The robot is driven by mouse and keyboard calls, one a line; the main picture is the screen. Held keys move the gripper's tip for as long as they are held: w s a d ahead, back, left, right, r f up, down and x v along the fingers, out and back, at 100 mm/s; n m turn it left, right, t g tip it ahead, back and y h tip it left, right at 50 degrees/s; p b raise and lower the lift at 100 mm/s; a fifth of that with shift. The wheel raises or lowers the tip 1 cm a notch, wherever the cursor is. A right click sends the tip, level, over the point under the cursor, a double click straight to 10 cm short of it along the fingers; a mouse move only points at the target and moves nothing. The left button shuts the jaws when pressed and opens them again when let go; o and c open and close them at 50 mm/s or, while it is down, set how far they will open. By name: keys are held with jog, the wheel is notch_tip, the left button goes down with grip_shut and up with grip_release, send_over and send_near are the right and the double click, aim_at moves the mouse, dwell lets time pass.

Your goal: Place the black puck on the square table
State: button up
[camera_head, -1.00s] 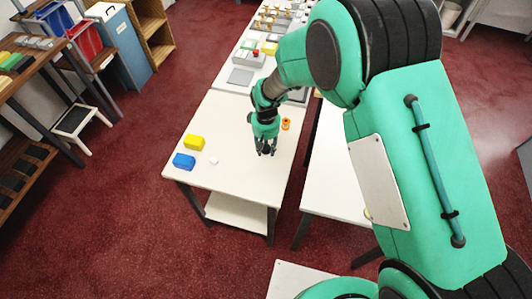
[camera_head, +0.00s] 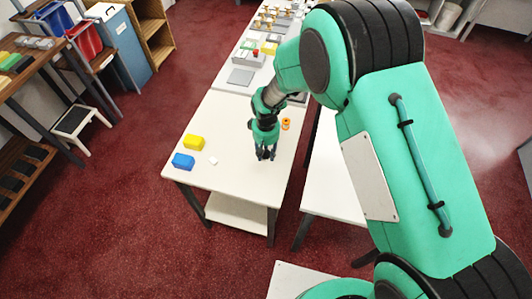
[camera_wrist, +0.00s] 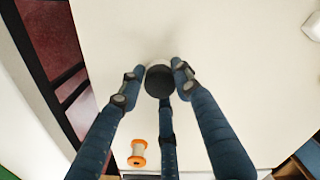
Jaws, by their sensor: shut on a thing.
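The black puck (camera_wrist: 158,82) is a small dark disc between my three finger tips in the wrist view. My gripper (camera_head: 265,153) is shut on it, with the fingers pointing down over the white table (camera_head: 240,187). In the wrist view my gripper (camera_wrist: 160,84) has its fingertips around the puck, against the pale tabletop (camera_wrist: 235,60). A soft shadow lies beside the puck; whether it touches the surface I cannot tell. In the head view the fingers hide most of the puck.
An orange spool (camera_head: 286,124) stands close to my gripper. A yellow block (camera_head: 194,142), a blue block (camera_head: 183,161) and a small white piece (camera_head: 213,161) lie on the table's left part. Another white table (camera_head: 335,180) stands to the right across a gap. The front middle is clear.

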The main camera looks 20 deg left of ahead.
aim_at(266, 152)
jog(key=o, duration=1.1)
jog(key=shift+c, duration=0.2)
notch_tip(266, 152, up, 12)
jog(key=p, duration=0.2)
jog(key=shift+r, duration=0.1)
dwell(0.4)
